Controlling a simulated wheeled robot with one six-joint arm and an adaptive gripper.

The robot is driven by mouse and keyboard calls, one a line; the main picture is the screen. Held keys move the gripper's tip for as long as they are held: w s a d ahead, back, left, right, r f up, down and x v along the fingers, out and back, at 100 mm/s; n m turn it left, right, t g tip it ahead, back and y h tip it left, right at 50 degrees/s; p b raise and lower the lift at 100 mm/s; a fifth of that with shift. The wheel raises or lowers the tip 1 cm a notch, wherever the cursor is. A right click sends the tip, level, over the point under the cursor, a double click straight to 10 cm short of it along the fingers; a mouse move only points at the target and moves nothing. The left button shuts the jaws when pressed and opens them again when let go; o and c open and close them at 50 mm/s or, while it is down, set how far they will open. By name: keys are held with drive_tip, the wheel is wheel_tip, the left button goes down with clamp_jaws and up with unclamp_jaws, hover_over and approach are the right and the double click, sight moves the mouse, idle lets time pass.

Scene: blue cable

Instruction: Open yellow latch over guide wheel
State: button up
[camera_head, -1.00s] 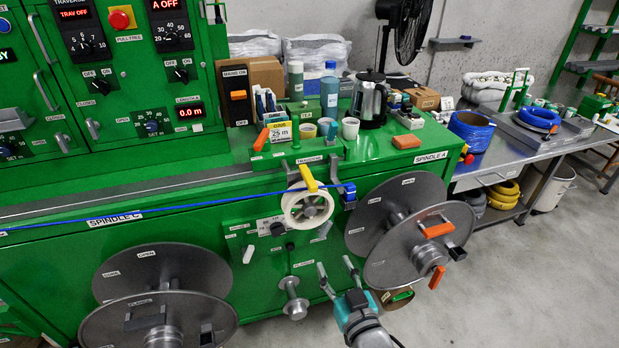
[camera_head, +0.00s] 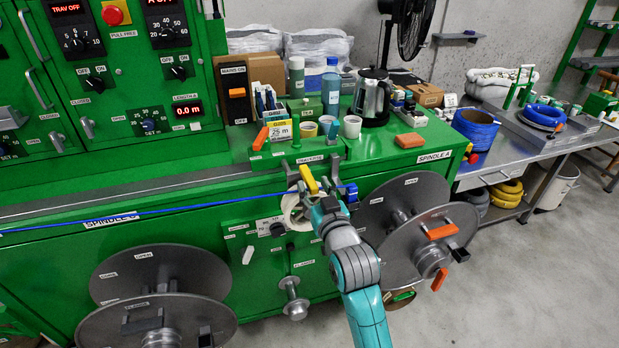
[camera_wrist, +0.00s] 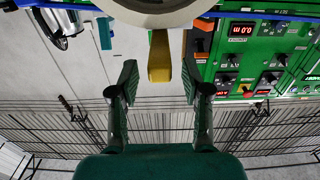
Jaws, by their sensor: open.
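The yellow latch (camera_head: 308,179) sits at the top of the cream guide wheel (camera_head: 289,209) on the front of the green machine. In the wrist view, the latch (camera_wrist: 160,58) hangs down from the wheel's rim (camera_wrist: 150,15), in line with the gap between my fingers. My gripper (camera_head: 318,191) is open and empty, close in front of the wheel and just below the latch. Its two fingers also show apart in the wrist view (camera_wrist: 160,80), with no visible contact on the latch. My arm hides much of the wheel.
A blue cable (camera_head: 150,210) runs from the left to the wheel. Grey spindle discs stand at right (camera_head: 428,245) and lower left (camera_head: 158,325). An orange-handled lever (camera_head: 261,139), cups and a kettle (camera_head: 371,95) stand on the machine top. Open floor lies at the lower right.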

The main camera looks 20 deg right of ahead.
sight(309, 178)
drive_tip(key=shift+w, duration=2.05)
clamp_jaws()
